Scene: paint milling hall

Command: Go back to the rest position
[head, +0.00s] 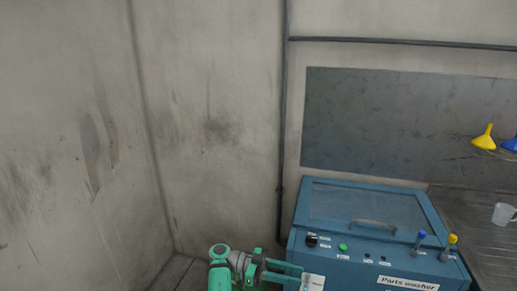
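My gripper (285,271) shows at the bottom middle of the head view, at the end of my green and grey arm. It points to the right, in front of the lower left part of the blue parts washer (446,269). Its two green fingers look apart, with a narrow gap between them, and I see nothing held there. A small white patch (314,281) shows just past the fingertips; I cannot tell whether it is a label. The lower part of my arm is cut off by the picture's edge.
The washer's lid (366,206) is shut. A white mug (502,214) is on the grey bench (484,236). A yellow funnel (485,138) and a blue one (511,144) are above. Bare walls (70,140) are left.

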